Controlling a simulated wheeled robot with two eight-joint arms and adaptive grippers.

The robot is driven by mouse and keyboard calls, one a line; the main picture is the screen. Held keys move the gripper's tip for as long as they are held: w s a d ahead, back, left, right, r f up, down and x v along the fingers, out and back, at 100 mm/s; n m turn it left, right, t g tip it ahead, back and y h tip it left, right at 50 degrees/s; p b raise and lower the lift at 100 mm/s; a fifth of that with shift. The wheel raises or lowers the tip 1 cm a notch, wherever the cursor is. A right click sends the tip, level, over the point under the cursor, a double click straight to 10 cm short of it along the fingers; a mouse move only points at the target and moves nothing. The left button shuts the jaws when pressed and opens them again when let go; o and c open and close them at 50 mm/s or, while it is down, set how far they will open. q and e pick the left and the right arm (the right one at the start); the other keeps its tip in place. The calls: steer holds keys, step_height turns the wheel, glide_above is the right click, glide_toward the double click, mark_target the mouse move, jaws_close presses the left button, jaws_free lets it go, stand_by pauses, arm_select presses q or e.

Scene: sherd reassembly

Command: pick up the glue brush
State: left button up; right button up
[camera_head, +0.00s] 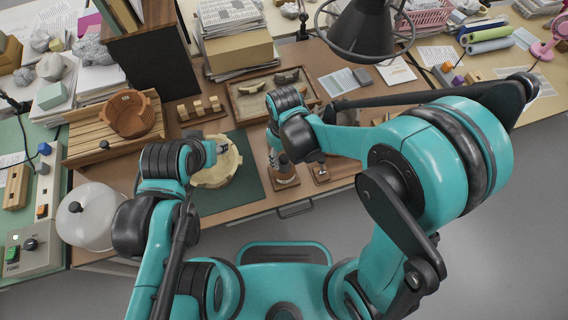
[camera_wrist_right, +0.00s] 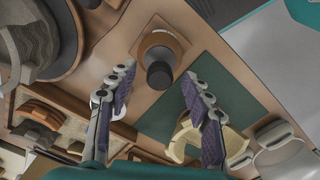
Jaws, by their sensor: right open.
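The glue brush (camera_wrist_right: 158,74) shows end-on in the right wrist view as a dark, round handle top. It stands in a brownish pot on a square wooden base (camera_wrist_right: 172,32). My right gripper (camera_wrist_right: 158,71) is open, with one finger on each side of the handle and a gap on both sides. In the head view my right gripper (camera_head: 284,160) is over the wooden base (camera_head: 285,183), and the arm hides most of the brush. My left gripper (camera_head: 208,152) is by the cream broken bowl (camera_head: 218,168); its fingers are largely hidden.
The bowl rests on a green mat (camera_head: 250,150). A shallow tray (camera_head: 236,112) with dark sherds lies behind. A small wooden stand (camera_head: 335,167) is just right of the brush base. A slatted wooden rack (camera_head: 85,142) holds a terracotta piece (camera_head: 128,114). A black lamp (camera_head: 362,30) hangs at the back.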

mark_target(284, 166)
step_height(284, 166, down, 3)
steer(key=shift+w+b, duration=0.1)
steer(key=shift+b, duration=0.3)
steer(key=shift+r, duration=0.1)
steer(key=c, duration=1)
steer(key=shift+r, duration=0.1)
